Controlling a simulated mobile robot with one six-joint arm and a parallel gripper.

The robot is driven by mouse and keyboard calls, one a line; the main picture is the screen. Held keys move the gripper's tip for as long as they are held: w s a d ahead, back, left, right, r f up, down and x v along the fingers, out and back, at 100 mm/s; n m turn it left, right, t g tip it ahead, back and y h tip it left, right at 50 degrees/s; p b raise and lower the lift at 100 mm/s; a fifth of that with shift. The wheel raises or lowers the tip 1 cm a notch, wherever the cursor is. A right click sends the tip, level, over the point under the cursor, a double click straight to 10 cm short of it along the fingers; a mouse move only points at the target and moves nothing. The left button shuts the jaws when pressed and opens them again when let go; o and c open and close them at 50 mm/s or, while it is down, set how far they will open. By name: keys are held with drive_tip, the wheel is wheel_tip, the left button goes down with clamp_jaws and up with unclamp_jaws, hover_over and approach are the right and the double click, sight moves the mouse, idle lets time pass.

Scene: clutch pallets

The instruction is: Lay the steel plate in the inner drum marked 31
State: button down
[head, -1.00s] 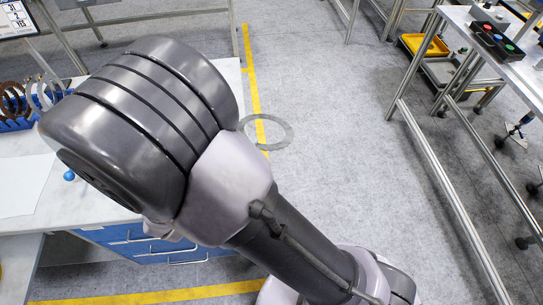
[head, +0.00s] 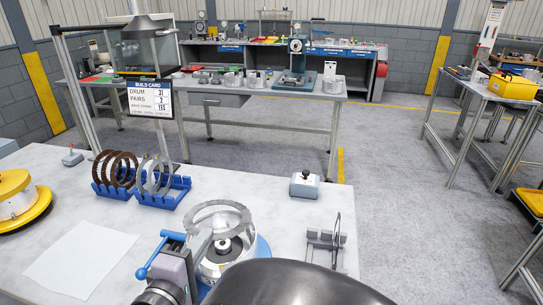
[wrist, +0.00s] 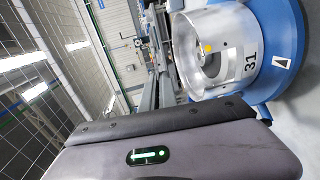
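The steel plate (head: 241,212), a thin grey toothed ring, is tilted in the air over the inner drum. The silver inner drum (head: 240,268) stands open on a blue base and partly hides behind my arm. In the wrist view the drum (wrist: 250,38) shows its black 31. My gripper (head: 200,247) is at the lower left of the ring and appears shut on its edge, but the fingertips are hard to make out. The gripper's grey body with a green light fills the bottom of the wrist view, where I cannot make out the plate.
Blue racks hold brown rings (head: 122,166) and steel rings (head: 166,179) at the back left. A build card (head: 150,100) reads drum 31, pairs 2. A blue lever (head: 148,264) is left of the drum. A wire stand (head: 327,238) is to the right. White paper (head: 80,257) lies at left.

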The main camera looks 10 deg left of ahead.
sight(211, 275)
drive_tip(key=shift+s+d+f, duration=0.15)
drive_tip(key=shift+d+f, duration=0.05)
drive_tip(key=shift+f, duration=0.5)
wheel_tip(211, 275, down, 5)
drive_tip(key=b, duration=0.4)
drive_tip(key=shift+r, duration=0.15)
drive_tip(key=shift+f, duration=0.85)
drive_tip(key=c, duration=1.6)
unclamp_jaws()
